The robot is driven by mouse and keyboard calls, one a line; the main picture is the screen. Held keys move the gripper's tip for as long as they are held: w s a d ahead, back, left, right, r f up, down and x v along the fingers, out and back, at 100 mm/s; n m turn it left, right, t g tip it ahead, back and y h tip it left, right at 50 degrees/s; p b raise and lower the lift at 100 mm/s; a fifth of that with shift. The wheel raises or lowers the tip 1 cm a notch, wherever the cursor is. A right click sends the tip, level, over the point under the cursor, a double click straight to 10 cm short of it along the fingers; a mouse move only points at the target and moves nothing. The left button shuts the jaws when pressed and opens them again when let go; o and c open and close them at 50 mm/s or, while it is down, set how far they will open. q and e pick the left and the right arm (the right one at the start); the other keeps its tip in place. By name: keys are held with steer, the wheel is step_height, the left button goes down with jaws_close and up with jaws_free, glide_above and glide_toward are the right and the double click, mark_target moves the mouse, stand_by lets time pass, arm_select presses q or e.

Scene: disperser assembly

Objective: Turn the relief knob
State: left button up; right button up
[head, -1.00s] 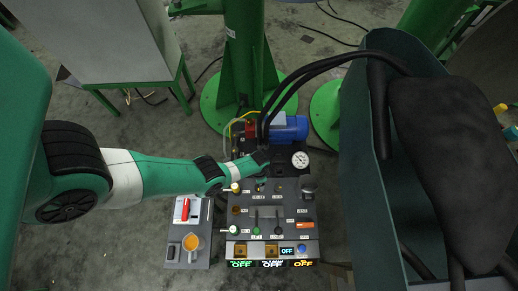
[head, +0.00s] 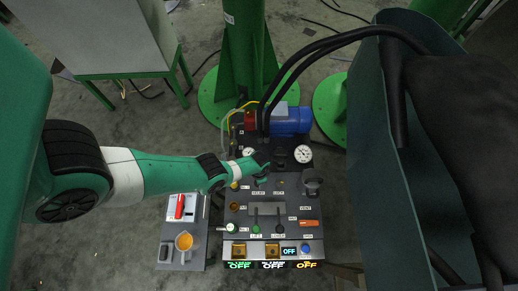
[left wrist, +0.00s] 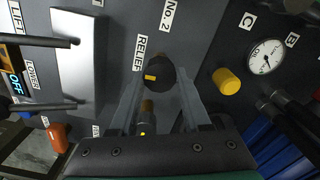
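The relief knob (left wrist: 160,74) is black and round with a yellow mark, beside the "RELIEF" label (left wrist: 138,52) on the grey panel in the left wrist view. My left gripper (left wrist: 160,84) is open, its two fingers on either side of the knob near the tips. I cannot tell whether they touch it. In the head view my left gripper (head: 262,177) is over the upper part of the control panel (head: 268,230) and covers the area around the knob. My right gripper is not in view.
A yellow knob (left wrist: 227,81) and a pressure gauge (left wrist: 265,57) lie right of the relief knob. Two levers (head: 256,218) stand lower on the panel. A blue motor (head: 290,121) and black hoses (head: 290,77) are behind. A side tray (head: 185,255) holds an orange-filled cup.

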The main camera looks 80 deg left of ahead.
arm_select(q)
jaws_close()
steer(key=shift+n, duration=0.8)
steer(key=o, duration=0.8)
jaws_free()
step_height(320, 180, up, 12)
steer(key=p, duration=1.1)
steer(key=shift+f, duration=0.2)
